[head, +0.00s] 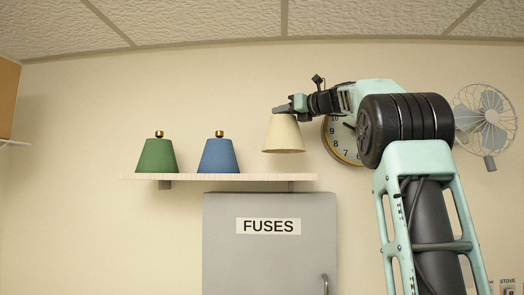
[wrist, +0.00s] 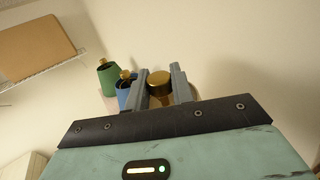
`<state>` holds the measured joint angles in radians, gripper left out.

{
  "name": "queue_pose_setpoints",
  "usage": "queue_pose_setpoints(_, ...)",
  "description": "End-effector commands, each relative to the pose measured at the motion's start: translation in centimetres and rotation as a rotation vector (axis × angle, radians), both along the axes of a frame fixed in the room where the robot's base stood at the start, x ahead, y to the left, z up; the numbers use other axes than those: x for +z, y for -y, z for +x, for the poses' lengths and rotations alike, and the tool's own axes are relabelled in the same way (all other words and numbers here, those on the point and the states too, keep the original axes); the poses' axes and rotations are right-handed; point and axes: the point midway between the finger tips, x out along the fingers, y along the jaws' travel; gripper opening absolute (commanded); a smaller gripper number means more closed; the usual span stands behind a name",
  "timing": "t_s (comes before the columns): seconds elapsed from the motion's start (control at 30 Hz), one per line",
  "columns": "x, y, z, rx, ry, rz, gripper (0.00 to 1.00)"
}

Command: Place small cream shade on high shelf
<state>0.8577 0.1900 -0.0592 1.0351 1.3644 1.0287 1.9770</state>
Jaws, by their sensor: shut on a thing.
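The small cream shade (head: 284,134) hangs upright from my gripper (head: 291,106) in the head view. Its lower rim is above the right part of the high shelf (head: 235,177), with a visible gap beneath it. In the wrist view my gripper (wrist: 163,88) is shut on the shade's brass knob (wrist: 159,82); the cream body is mostly hidden below the fingers. A green shade (head: 157,156) and a blue shade (head: 218,155) stand upright on the shelf to the left. The green shade (wrist: 109,78) and blue shade (wrist: 124,95) also show in the wrist view.
A grey cabinet marked FUSES (head: 270,255) is below the shelf. A wall clock (head: 343,140), partly behind my arm, and a fan (head: 487,120) are at right. A box (head: 8,98) sits on a side shelf at far left. The shelf's right part is bare.

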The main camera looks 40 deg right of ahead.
Motion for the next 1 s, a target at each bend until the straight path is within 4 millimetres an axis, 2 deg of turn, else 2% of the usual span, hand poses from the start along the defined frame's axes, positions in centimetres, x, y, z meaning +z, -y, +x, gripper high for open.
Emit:
queue_pose_setpoints(0.03, -1.1, 0.0, 0.0, 0.0, -0.001, 0.005, 0.0)
queue_pose_setpoints(0.1, -2.0, -0.1, 0.0, 0.001, -0.001, 0.003, 0.0)
queue_pose_setpoints(0.27, -3.3, 0.0, 0.0, 0.001, 0.0, 0.001, 0.0)
queue_pose_setpoints(0.53, -6.5, 0.0, 0.0, 0.0, -0.001, 0.002, 0.0)
queue_pose_setpoints(0.8, -6.9, 0.0, 0.0, 0.0, 0.0, 0.0, 0.0)
queue_pose_setpoints(0.83, -6.9, 0.0, 0.0, 0.0, 0.0, 0.0, 0.29)
queue_pose_setpoints(0.9, -6.9, 0.0, 0.0, 0.0, 0.0, 0.0, 0.45)
queue_pose_setpoints(1.0, -6.9, 0.0, 0.0, 0.0, 0.0, 0.0, 0.45)
